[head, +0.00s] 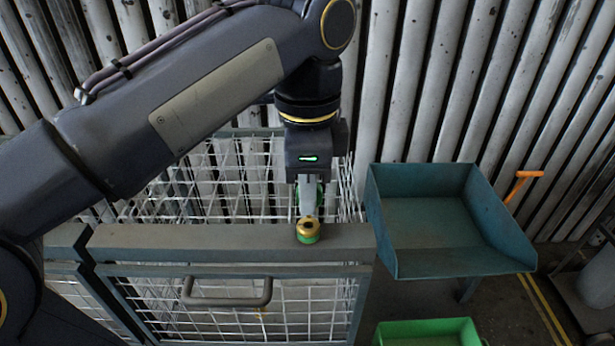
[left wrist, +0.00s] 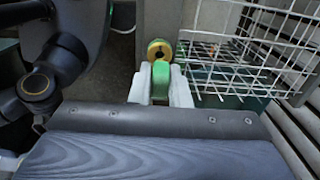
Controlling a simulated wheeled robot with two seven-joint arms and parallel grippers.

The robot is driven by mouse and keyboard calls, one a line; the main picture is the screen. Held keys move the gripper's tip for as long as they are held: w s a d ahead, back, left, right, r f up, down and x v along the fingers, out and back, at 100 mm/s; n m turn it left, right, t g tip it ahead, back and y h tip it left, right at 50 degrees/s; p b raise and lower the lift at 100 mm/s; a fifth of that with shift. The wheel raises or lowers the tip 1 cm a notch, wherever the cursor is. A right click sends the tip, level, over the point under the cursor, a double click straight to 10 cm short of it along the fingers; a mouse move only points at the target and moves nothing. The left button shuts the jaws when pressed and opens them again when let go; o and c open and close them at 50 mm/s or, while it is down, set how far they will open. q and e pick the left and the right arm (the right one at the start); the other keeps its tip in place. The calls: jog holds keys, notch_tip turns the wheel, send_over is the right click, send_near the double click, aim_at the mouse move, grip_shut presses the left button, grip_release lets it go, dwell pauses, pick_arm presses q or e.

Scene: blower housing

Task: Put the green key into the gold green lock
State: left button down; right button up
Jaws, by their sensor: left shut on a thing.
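The gold and green lock (head: 308,232) sits on the top rail of the wire cage's gate. In the left wrist view the lock (left wrist: 159,50) shows just beyond my fingertips. My left gripper (head: 308,206) points down just behind the lock. It is shut on the green key (left wrist: 160,82), which is between the two pale fingers in the left wrist view. In the head view only a bit of green shows around the fingers. The key's tip is close to the lock; I cannot tell whether they touch. My right gripper is not in view.
The wire cage (head: 215,185) has a grey top rail (head: 180,238) and a gate handle (head: 228,300). A teal tray (head: 440,225) stands to the right, with a green bin (head: 430,332) below it. A corrugated wall closes the back.

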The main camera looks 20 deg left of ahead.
pick_arm(q)
jog(key=shift+f+b, duration=1.2)
jog(key=shift+f, duration=0.35)
jog(key=c, duration=1.3)
grip_release()
